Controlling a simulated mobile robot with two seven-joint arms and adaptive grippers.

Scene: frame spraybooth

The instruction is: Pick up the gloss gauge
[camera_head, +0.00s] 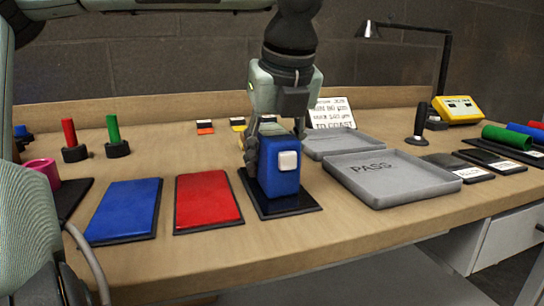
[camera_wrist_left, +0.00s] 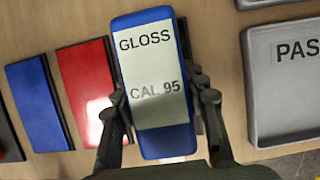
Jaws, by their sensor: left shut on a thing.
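The gloss gauge (camera_head: 281,180) is an upright blue block with a white square button on its front. It stands over a black mat (camera_head: 254,197) in the middle of the bench. I cannot tell whether its base touches the mat. In the left wrist view, the gauge (camera_wrist_left: 157,85) shows a pale label reading GLOSS and CAL 95. My left gripper (camera_head: 275,138) comes down from above and is shut on the gauge, with one finger on each side (camera_wrist_left: 160,108). My right gripper is not in view.
Red (camera_head: 208,201) and blue (camera_head: 125,210) panels lie left of the gauge. A grey PASS tray (camera_head: 425,189) stands close on its right, with another tray (camera_head: 345,149) behind. Red and green handled tools (camera_head: 114,140) stand at the back left. Bare bench lies in front.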

